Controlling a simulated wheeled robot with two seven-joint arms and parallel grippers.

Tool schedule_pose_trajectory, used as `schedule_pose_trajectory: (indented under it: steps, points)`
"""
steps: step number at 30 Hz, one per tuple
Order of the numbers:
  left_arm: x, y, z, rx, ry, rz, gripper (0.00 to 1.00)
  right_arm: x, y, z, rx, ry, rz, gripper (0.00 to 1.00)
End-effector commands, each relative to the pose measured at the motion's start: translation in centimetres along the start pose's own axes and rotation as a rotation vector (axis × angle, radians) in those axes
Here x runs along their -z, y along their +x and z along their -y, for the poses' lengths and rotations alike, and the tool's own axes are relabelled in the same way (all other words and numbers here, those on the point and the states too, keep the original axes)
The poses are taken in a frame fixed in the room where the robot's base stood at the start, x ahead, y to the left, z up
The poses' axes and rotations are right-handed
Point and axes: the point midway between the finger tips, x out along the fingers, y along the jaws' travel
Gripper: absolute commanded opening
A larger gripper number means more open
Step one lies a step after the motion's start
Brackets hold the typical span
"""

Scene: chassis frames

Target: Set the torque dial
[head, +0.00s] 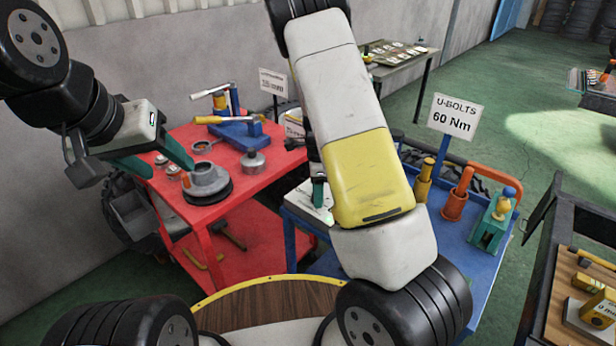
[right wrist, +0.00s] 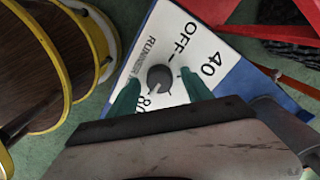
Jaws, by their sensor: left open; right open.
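The torque dial's dark round knob (right wrist: 160,78) sits on a white plate (right wrist: 196,36) in the right wrist view. The plate reads OFF, 40, part of 80 and a "RUNN…" word; the knob's pointer setting is too small to tell. My right gripper (right wrist: 160,88) is open, its green fingers on either side of the knob; contact is unclear. In the head view my right arm mostly hides the plate (head: 300,200) and the knob. My left gripper (head: 168,168) is open and empty above the red cart. A sign (head: 455,117) reads "U-BOLTS 60 Nm".
The blue cart (head: 400,262) carries the sign and several upright tools, with an orange one (head: 456,195) and a green one (head: 492,222). The red cart (head: 285,168) holds a grey flanged part (head: 205,180) and a blue vise (head: 240,134). A tool bench stands at right.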

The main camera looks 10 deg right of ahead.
Motion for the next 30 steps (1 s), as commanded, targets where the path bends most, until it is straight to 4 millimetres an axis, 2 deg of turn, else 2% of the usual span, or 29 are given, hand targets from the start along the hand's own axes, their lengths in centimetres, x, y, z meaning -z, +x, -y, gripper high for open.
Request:
schedule_pose_trajectory:
  steps: [5, 12, 18, 30]
  points:
    - [0.0, 0.0, 0.0, 0.000, 0.000, 0.000, 0.55, -0.1, -1.1, 0.1, 0.002, -0.002, 0.000, 0.58]
    - [0.0, 0.0, 0.0, 0.000, 0.000, 0.000, 0.55, -0.1, -5.2, 0.1, 0.003, -0.001, 0.002, 0.58]
    - [0.0, 0.0, 0.0, 0.000, 0.000, 0.000, 0.55, 0.0, -7.5, 0.1, 0.002, 0.000, 0.001, 0.58]
    - [0.0, 0.0, 0.0, 0.000, 0.000, 0.000, 0.55, 0.0, -7.9, 0.0, 0.001, -0.004, 0.003, 0.58]
